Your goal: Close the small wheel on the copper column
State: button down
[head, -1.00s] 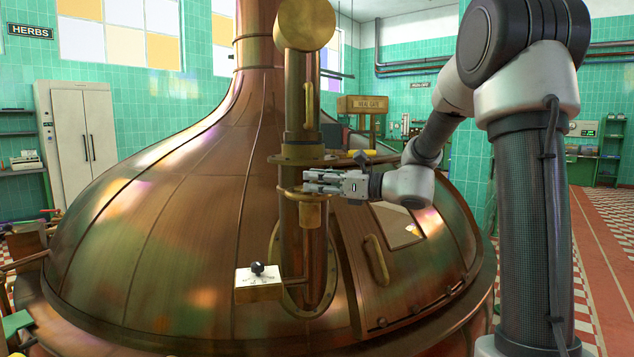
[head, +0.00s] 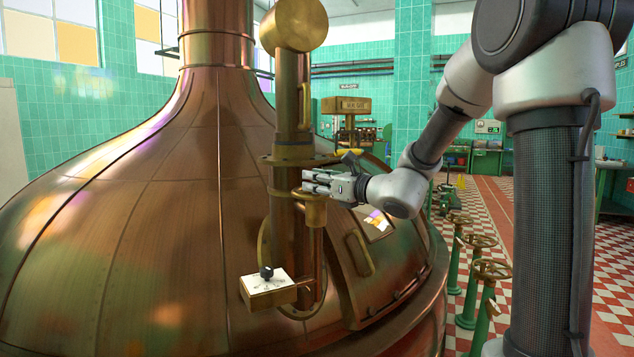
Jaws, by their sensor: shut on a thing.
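The copper column (head: 287,110) stands upright in front of the big copper kettle, with a round brass cap (head: 293,24) on top. The small wheel (head: 306,196) shows as a thin brass rim on the column's right side, below a brass flange. My gripper (head: 308,182) reaches in from the right, level, with its fingers shut on this rim. The fingers hide part of the wheel, and its turned position cannot be told.
A white-topped box with a black knob (head: 267,272) juts out low on the column. The kettle (head: 130,200) fills the left and middle. Green stands with brass handwheels (head: 492,269) are at right, on a red-and-white checked floor.

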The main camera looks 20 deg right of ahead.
jog(key=shift+a+m+t+h, duration=0.25)
jog(key=shift+m+t+h, duration=0.15)
jog(key=shift+h, duration=0.1)
jog(key=c, duration=1.2)
grip_release()
jog(key=shift+w, duration=0.1)
jog(key=shift+c, duration=0.2)
jog(key=v, duration=1.2)
jog(key=shift+a, duration=0.1)
